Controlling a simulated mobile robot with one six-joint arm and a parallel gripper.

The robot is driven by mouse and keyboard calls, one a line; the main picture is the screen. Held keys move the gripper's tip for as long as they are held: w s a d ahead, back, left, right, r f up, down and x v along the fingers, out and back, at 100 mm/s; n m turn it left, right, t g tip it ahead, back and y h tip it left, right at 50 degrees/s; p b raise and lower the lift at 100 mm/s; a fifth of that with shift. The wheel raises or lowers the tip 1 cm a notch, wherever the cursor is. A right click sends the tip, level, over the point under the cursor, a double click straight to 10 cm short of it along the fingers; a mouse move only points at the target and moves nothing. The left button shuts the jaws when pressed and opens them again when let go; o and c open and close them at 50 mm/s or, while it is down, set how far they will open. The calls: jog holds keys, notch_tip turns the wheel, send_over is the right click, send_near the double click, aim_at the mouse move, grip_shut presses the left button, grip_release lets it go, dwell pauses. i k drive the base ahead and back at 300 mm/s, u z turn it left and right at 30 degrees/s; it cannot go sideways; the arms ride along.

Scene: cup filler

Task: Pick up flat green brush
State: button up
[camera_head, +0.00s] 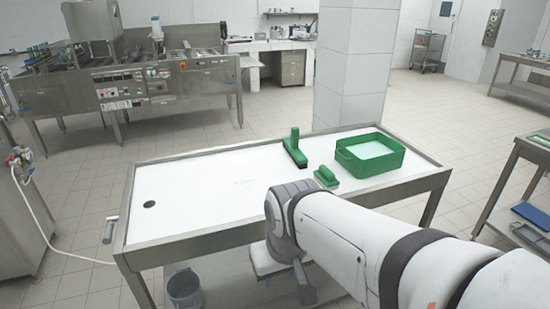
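Two green brushes are on the white top of the steel table (200,185). A small, low green brush (326,177) lies flat near the front right, beside the green bin; it looks like the flat one. A longer green brush (295,150) with a raised upright part and a dark underside is behind it to the left. My arm reaches in from the lower right, and its wrist is in front of the table's near edge.
A green bin (370,169) with a pale inside stands at the table's right end. The table's left half is clear except for a dark round hole (149,204). A white pillar (354,70) rises behind the table. A grey bucket (184,288) is below it.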

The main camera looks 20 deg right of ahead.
aim_at(324, 176)
jog(key=z, duration=1.45)
jog(key=i, duration=1.45)
jog(key=u, duration=0.7)
